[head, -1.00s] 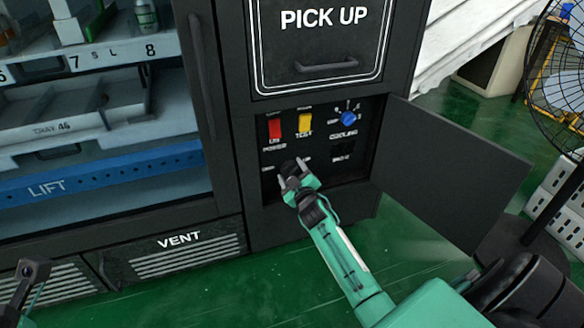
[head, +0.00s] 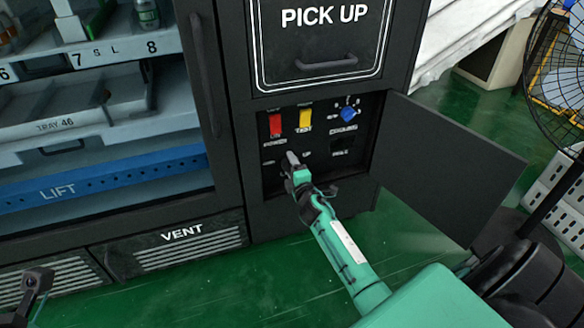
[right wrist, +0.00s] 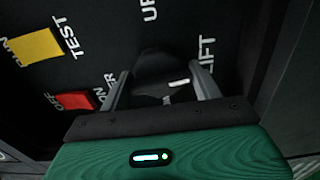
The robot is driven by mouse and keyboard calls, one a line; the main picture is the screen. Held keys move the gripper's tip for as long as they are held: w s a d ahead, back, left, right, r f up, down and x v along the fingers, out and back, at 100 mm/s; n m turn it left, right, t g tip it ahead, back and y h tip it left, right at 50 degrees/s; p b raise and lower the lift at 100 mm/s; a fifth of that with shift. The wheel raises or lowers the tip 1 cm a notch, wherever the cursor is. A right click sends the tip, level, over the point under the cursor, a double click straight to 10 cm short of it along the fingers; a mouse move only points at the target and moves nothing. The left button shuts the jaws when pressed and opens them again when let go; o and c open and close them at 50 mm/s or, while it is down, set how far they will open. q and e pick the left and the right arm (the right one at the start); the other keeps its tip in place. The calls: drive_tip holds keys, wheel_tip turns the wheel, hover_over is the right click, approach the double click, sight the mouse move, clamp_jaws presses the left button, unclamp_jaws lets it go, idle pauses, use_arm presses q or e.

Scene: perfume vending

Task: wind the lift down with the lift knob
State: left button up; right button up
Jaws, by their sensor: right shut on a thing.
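The lift knob (right wrist: 160,80) is a dark knob with a short white mark, beside the word LIFT in the right wrist view. My right gripper (right wrist: 163,88) has a finger on each side of it and is shut on it. In the head view the right gripper (head: 291,160) is at the lower left of the control panel (head: 342,178) and hides the knob. The blue lift (head: 120,177) lies low behind the machine's glass, below the tray. My left gripper (head: 38,278) shows only partly at the lower left, away from the machine's panel; its opening is unclear.
Red (head: 275,125) and yellow (head: 305,120) switches and a blue knob (head: 348,115) sit above my right gripper. The open panel door (head: 450,170) stands to the right of the arm. A fan (head: 560,80) and white crate (head: 565,210) are farther right.

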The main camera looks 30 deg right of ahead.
drive_tip(key=shift+a+f+n, duration=0.1)
drive_tip(key=shift+n, duration=0.8)
drive_tip(key=o, duration=1)
drive_tip(key=shift+c, duration=0.2)
drive_tip(key=p+v, duration=0.2)
drive_tip(key=v, duration=1.1)
drive_tip(key=shift+s+a+p, duration=0.15)
drive_tip(key=shift+s+p, duration=0.2)
